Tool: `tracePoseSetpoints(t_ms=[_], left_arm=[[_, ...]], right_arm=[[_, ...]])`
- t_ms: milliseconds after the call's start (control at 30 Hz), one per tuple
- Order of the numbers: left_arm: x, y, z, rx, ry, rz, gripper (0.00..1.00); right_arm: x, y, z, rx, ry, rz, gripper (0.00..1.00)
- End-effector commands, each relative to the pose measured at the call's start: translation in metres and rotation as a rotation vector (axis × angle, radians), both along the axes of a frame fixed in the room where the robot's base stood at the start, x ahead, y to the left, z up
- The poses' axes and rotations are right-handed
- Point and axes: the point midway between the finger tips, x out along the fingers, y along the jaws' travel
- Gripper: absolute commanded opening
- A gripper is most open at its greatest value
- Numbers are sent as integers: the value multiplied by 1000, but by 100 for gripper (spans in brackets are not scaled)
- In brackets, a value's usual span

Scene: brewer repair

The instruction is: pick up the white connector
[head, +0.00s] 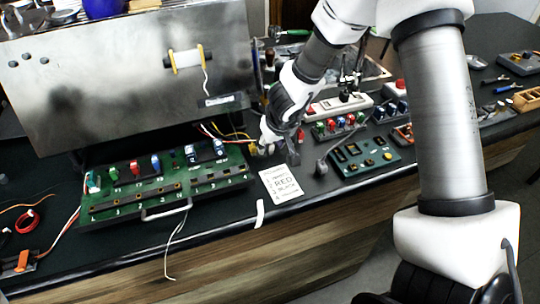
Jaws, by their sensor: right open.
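My right gripper (279,152) comes down from the upper right, fingers apart, at the right end of the green circuit board (150,203). Coloured wires (228,133) run from behind the board to a small yellowish part (254,149) beside the fingertips; I cannot tell whether they touch it. I cannot clearly make out a white connector there; the gripper may hide it. My left gripper is not in view.
A metal brewer panel (120,85) stands behind the board. A printed card (281,184) and white strip (260,213) lie near the table's front edge. To the right are a teal board (362,155) and a button block (338,126). A thin grey cable (330,150) lies between.

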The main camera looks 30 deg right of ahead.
Motion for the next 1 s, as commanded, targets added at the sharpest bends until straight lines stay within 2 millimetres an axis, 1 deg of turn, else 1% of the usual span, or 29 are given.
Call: tracePoseSetpoints(t_ms=[33, 200, 233, 267, 300, 333, 367, 833, 1000], left_arm=[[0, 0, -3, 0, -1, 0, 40], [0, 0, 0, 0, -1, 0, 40], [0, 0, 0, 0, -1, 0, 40], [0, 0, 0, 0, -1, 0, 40], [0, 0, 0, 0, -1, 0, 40], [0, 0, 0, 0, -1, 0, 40], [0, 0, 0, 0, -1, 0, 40], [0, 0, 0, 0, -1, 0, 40], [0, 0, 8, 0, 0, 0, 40]], right_arm=[[2, 0, -4, 0, -1, 0, 46], [2, 0, -2, 0, -1, 0, 46], [2, 0, -1, 0, -1, 0, 39], [2, 0, -1, 0, -1, 0, 28], [1, 0, -1, 0, -1, 0, 14], [2, 0, -2, 0, -1, 0, 3], [2, 0, -2, 0, -1, 0, 0], [1, 0, -2, 0, 1, 0, 0], [1, 0, 5, 0, 2, 0, 0]])
